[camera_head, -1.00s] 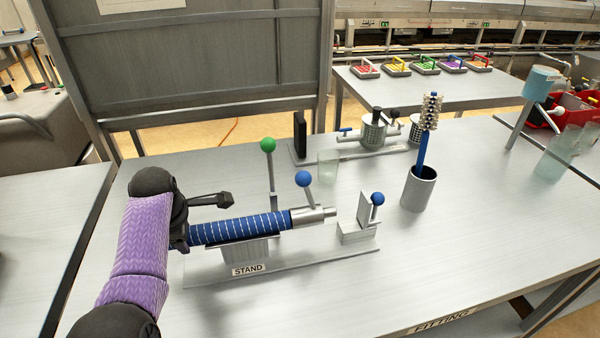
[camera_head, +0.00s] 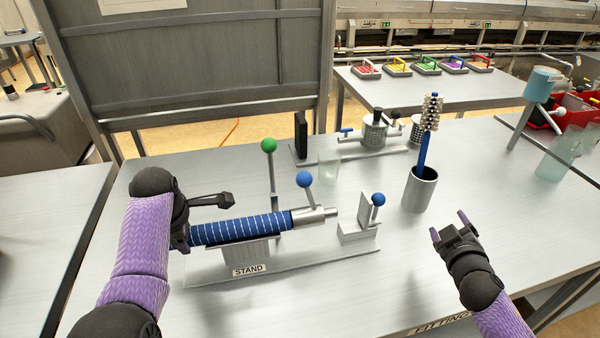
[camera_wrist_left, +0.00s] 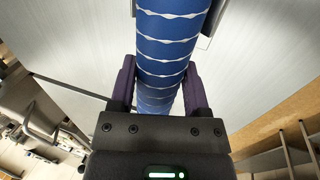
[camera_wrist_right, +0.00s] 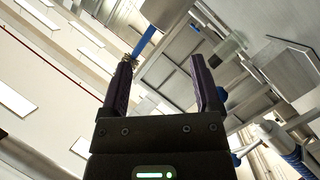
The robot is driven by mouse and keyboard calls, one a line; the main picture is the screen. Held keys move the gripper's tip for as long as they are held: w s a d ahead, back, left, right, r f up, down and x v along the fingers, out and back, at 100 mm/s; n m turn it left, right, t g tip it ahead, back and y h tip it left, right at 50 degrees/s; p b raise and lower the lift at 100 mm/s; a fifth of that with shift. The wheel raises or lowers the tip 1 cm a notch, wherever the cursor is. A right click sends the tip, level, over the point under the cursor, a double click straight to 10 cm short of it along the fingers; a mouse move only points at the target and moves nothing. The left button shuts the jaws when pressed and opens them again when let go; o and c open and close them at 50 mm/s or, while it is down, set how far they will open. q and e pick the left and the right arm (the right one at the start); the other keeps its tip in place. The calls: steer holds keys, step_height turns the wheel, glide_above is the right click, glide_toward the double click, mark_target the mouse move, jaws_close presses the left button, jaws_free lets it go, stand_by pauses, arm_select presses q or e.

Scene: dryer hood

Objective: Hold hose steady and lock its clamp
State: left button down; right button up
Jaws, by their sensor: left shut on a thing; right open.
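The blue hose (camera_head: 240,229) with white bands lies across the stand (camera_head: 240,254), its metal end fitting (camera_head: 313,215) pointing right. My left gripper (camera_wrist_left: 158,95) is shut on the hose near its left end; in the head view its fingers are mostly hidden by my wrist. A blue-knobbed lever (camera_head: 304,180) rises upright at the hose's metal end. A green-knobbed lever (camera_head: 269,146) stands behind the hose. A block with another blue knob (camera_head: 377,199) sits at the stand's right end. My right gripper (camera_head: 450,228) is open and empty, to the right of the stand, apart from everything.
A metal cup (camera_head: 419,190) with a blue-handled brush (camera_head: 426,130) stands between the stand and my right gripper, farther back. A clear glass (camera_head: 329,165) and a fixture with a mesh canister (camera_head: 374,134) are behind. The table front is clear.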

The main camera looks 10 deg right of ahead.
steer(key=w+a+r+t+y, duration=0.1)
steer(key=a+r+y, duration=0.15)
steer(key=a, duration=0.65)
steer(key=w+a+r+t+y, duration=0.1)
steer(key=a+r+y, duration=0.15)
steer(key=a, duration=0.55)
steer(key=t+y, duration=0.1)
steer(key=y, duration=0.3)
glide_toward(306, 181)
steer(key=w+f, duration=0.1)
steer(key=w, duration=0.4)
steer(key=w+a, duration=0.1)
steer(key=w, duration=0.3)
steer(key=w+a, duration=0.1)
steer(key=w, duration=0.3)
steer(key=shift+w+a, duration=0.1)
steer(key=shift+f, duration=0.1)
jaws_close()
